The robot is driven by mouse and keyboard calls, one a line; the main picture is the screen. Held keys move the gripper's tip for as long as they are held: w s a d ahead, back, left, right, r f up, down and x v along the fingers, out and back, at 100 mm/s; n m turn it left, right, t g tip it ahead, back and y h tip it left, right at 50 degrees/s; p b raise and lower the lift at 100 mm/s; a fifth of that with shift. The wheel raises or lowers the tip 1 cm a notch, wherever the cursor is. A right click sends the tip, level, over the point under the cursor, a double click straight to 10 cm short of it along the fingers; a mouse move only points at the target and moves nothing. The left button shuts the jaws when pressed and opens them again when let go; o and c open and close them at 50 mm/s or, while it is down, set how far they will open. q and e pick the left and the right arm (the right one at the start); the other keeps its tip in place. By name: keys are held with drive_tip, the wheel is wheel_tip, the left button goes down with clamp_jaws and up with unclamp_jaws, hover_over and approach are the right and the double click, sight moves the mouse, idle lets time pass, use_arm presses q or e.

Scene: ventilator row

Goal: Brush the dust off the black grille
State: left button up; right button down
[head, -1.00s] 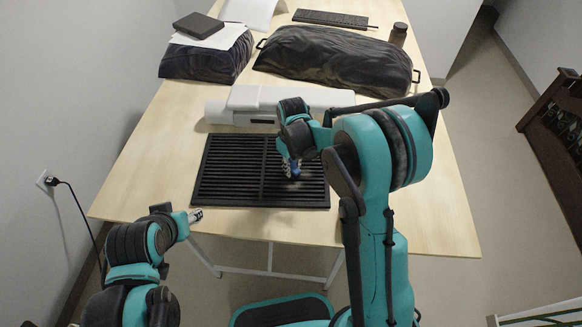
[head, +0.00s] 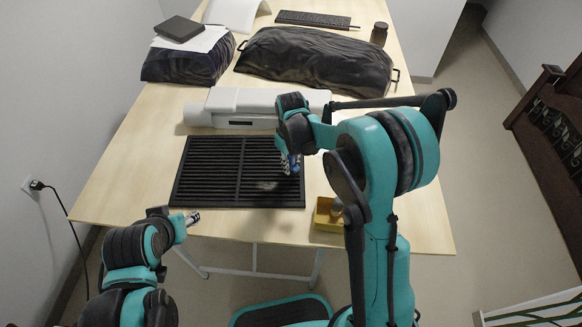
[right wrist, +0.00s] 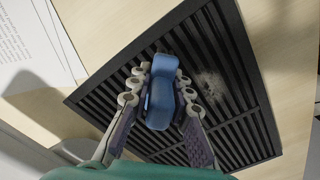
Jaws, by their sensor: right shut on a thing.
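The black grille (head: 212,178) lies flat near the front edge of the wooden table. A pale dust patch (head: 268,186) sits on the slats in its right part; the dust (right wrist: 208,82) also shows in the right wrist view. My right gripper (head: 290,166) is over the grille's right edge, shut on a blue-handled brush (right wrist: 162,95). The brush's bristles are hidden below the handle, so I cannot tell whether they touch the grille. My left gripper (head: 193,217) is low at the table's front edge, left of centre; its jaws are too small to read.
A yellow box (head: 326,217) with a greyish item stands right of the grille, partly behind my right arm. A white device (head: 240,103) lies behind the grille. Black-covered bundles (head: 315,62), a keyboard (head: 313,19) and a dark jar (head: 379,34) are farther back.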

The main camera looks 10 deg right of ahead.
sight(290, 158)
drive_tip(key=shift+a+r, duration=0.2)
drive_tip(key=shift+r, duration=0.4)
drive_tip(key=shift+r+p, duration=0.35)
drive_tip(key=shift+p, duration=0.15)
drive_tip(key=shift+d+r+p, duration=0.1)
drive_tip(key=shift+r+p, duration=0.4)
drive_tip(key=shift+r, duration=0.25)
drive_tip(key=shift+r+p, duration=0.8)
drive_tip(key=shift+r, duration=0.4)
drive_tip(key=shift+f, duration=0.1)
